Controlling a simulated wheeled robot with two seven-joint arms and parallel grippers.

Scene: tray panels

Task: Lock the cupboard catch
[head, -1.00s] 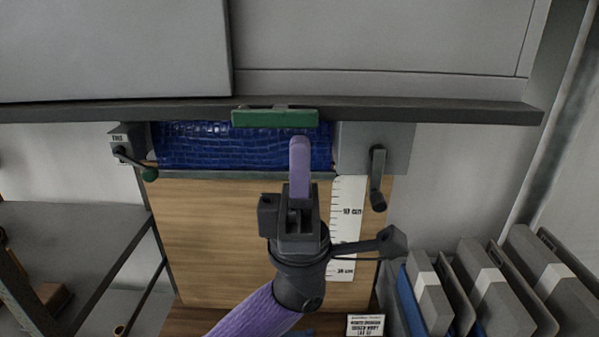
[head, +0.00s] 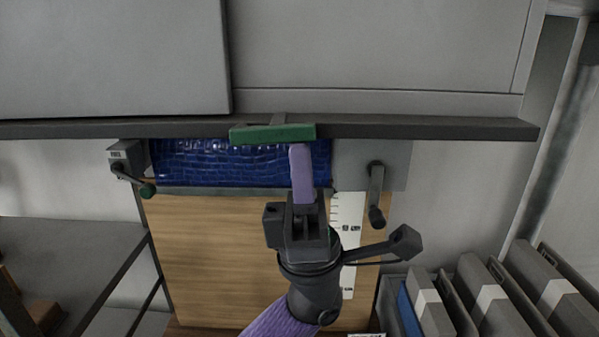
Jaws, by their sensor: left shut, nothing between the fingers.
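The grey cupboard (head: 375,50) fills the top of the head view, with a dark rail (head: 430,129) along its lower edge. A green bar (head: 270,134), which looks like the catch, sits at the middle of this rail. It is slightly tilted, right end higher, with a short grey stem above it. My left gripper (head: 300,150) points up from below, its purple fingers shut and empty. The fingertips are just under the right part of the bar; I cannot tell if they touch it. My right gripper is not in view.
A blue textured panel (head: 220,163) and a wooden board (head: 210,250) lie behind my gripper. Grey binders (head: 490,300) stand at lower right.

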